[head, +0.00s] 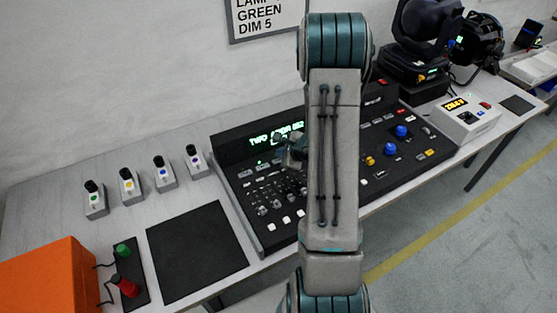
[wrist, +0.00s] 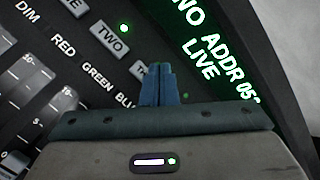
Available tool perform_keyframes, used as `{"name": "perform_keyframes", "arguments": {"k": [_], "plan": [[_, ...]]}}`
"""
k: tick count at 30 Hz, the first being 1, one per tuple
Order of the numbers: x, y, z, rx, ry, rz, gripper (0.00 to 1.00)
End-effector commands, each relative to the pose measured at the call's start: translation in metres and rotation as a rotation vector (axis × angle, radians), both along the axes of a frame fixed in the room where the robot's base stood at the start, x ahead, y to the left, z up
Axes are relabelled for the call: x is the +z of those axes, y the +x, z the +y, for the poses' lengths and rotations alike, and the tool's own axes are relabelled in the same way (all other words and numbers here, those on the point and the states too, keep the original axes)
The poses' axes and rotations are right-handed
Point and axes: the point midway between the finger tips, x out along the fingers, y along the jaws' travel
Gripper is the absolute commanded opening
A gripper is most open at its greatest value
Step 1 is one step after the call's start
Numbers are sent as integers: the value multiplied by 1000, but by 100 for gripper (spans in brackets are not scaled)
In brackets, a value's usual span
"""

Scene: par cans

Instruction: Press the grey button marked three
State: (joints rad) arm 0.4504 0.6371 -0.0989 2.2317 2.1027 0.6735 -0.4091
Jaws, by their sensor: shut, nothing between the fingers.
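The grey button marked three (wrist: 139,71) shows in the wrist view beside my fingertips. Only its first letters show; my fingers hide the rest. My gripper (wrist: 158,68) is shut and empty, its tips over the console near this button's right end. I cannot tell whether they touch it. The grey button marked TWO (wrist: 110,40) is just up and left, with a lit green lamp beside it. In the head view my gripper (head: 291,146) is at the console's upper middle, partly behind my arm. The button cannot be made out there.
The black console (head: 240,192) has a lit green display (head: 265,139) reading partly "ADDR" and "LIVE". Faders labelled DIM, RED, GREEN and BLUE lie left of the button in the wrist view. A black mat (head: 196,250) and several small switch boxes (head: 164,178) stand left of the console.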

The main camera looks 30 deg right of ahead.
Motion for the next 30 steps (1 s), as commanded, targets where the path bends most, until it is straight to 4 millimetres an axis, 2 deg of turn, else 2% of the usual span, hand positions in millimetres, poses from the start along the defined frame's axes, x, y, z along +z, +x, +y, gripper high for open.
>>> {"name": "perform_keyframes", "arguments": {"k": [11, 30], "plan": [[-9, 0, 0, 0, -1, -1, 0], [-10, 0, 0, 0, 0, 0, 0]]}}
